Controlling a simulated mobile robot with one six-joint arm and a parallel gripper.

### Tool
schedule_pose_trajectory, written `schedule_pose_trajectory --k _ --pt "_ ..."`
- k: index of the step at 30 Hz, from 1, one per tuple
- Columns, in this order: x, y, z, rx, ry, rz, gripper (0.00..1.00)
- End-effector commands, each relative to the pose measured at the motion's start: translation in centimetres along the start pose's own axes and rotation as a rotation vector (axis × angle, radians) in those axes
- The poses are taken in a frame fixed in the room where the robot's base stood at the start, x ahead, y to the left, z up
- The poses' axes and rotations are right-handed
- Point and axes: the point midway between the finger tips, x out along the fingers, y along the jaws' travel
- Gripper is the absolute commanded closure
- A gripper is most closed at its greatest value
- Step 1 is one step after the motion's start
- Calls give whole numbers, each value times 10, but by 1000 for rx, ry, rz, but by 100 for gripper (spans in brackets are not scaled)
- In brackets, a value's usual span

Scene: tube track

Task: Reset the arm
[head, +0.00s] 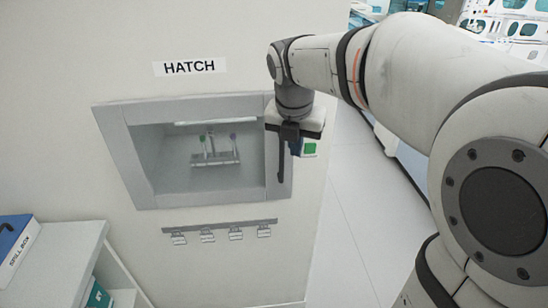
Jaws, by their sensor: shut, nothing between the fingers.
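My arm reaches in from the right, and its wrist hangs down at the right side of the hatch (116,128) in the wall. My gripper (281,178) is below the wrist, shut and empty, in front of the right part of the hatch frame in the picture. Inside the hatch recess stands a small grey rack (215,158) with a few thin tubes, at least one with a blue-green top (232,137). The gripper is to the right of the rack and apart from it.
A HATCH sign (190,68) is above the opening. A rail with several hanging clips (220,226) is on the wall below. A white shelf (70,245) with a blue spill box (15,240) stands at lower left. Bare floor (350,220) lies right of the wall.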

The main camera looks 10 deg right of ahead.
Motion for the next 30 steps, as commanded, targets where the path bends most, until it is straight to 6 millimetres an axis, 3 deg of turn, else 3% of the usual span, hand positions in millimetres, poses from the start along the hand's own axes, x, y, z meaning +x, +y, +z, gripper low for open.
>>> schedule_pose_trajectory --k 6,12,14,17,30 --pt "-35 -5 2 0 -1 1 100" --pt "-45 -7 2 4 2 0 100" --pt "-44 -12 -3 84 3 4 100" --pt "-39 -21 -14 282 6 13 100" --pt "-5 -67 -80 1432 52 57 100"
